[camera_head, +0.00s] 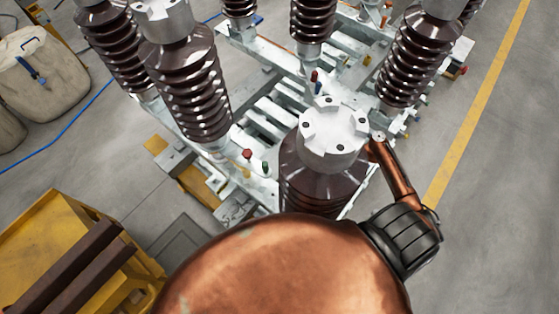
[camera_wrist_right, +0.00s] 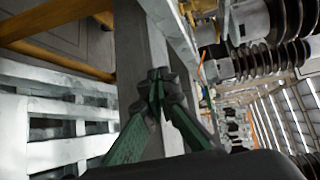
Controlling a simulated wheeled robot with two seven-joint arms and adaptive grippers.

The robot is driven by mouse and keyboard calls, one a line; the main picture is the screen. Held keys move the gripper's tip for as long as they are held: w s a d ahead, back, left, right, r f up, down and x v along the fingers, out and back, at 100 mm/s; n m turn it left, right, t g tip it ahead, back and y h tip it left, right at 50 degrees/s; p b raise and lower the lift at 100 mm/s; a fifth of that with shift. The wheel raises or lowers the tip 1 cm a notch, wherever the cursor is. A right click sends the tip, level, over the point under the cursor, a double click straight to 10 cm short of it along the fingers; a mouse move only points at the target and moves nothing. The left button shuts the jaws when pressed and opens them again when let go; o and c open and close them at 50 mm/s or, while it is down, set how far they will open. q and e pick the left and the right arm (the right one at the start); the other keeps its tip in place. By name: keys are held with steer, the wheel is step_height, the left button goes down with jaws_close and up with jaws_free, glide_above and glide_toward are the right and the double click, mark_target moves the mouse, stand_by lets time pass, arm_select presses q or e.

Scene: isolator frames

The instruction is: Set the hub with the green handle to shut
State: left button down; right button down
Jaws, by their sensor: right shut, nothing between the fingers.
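A small green-tipped part (camera_head: 265,167) stands on the grey metal frame in the head view, beside a small red-tipped part (camera_head: 247,155). It is too small to tell whether this is the green handle or how its hub is set. My right gripper (camera_wrist_right: 157,82) shows in the wrist view with its greenish fingers together and nothing held. It is close to a grey frame beam; I cannot tell whether it touches. In the head view my right arm reaches up beside the front insulator, and its gripper cannot be made out. My left gripper is out of view.
Several brown ribbed insulators stand on the frame; the front one (camera_head: 332,140) has a pale metal cap and blocks the view behind it. A yellow cart (camera_head: 50,240) stands at lower left, sacks (camera_head: 45,75) at upper left. Floor to the right is clear.

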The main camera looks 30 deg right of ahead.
mark_target(268, 176)
step_height(268, 176, up, 12)
steer(key=a+n+g+y, duration=0.1)
steer(key=a+n+y, duration=0.1)
steer(key=n+y, duration=0.1)
steer(key=s+a+p+x, duration=0.1)
steer(key=s+p+x, duration=0.1)
steer(key=x, duration=1)
steer(key=shift+s+a+f, duration=0.2)
steer(key=shift+s+f, duration=0.05)
steer(key=shift+s, duration=0.1)
steer(key=s+a+p, duration=0.2)
steer(key=a, duration=0.1)
steer(key=s+a, duration=0.1)
steer(key=a, duration=0.1)
steer(key=shift+r+p, duration=0.2)
steer(key=shift+p, duration=0.2)
steer(key=shift+s+a, duration=0.15)
steer(key=shift+a, duration=0.15)
steer(key=shift+d+f, duration=0.1)
steer(key=shift+f, duration=0.1)
